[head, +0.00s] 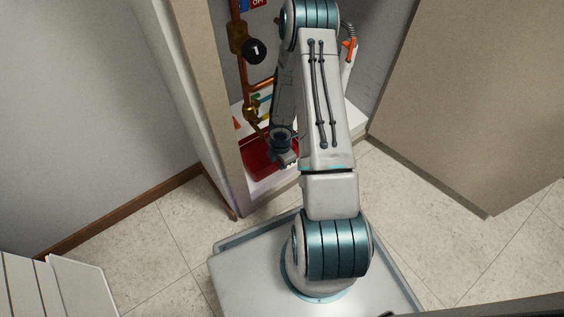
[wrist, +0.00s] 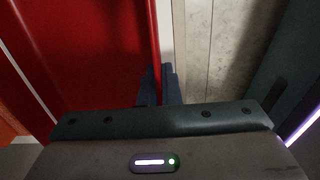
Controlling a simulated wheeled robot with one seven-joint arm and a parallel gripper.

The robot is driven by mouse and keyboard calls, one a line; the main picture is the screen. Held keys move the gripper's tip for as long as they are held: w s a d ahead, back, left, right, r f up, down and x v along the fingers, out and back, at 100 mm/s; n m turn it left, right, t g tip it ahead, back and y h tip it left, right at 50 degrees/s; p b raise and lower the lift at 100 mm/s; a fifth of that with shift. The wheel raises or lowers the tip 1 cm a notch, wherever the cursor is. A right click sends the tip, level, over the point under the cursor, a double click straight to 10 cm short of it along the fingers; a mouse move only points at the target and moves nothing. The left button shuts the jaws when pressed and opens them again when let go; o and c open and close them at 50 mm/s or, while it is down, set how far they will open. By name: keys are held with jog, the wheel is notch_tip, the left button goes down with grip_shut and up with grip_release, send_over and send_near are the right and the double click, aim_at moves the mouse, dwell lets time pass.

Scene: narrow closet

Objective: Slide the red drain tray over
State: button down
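The red drain tray (head: 257,158) lies on the white closet floor, behind my arm in the head view. In the wrist view the tray (wrist: 95,50) fills the left side, and its raised rim runs down to my fingers. My gripper (wrist: 160,88) has its two dark fingers close together, one on each side of the rim, and looks shut on it. In the head view my gripper (head: 288,160) is at the tray's right side, and the arm hides part of the tray.
The closet's left door frame (head: 205,110) stands close to the tray. An open door panel (head: 475,100) is on the right. A white container (head: 349,72) stands behind my arm.

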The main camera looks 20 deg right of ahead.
jog(key=c, duration=1.6)
grip_release()
jog(key=shift+o, duration=0.2)
notch_tip(320, 180, up, 14)
jog(key=p, duration=0.9)
jog(key=shift+f, duration=0.1)
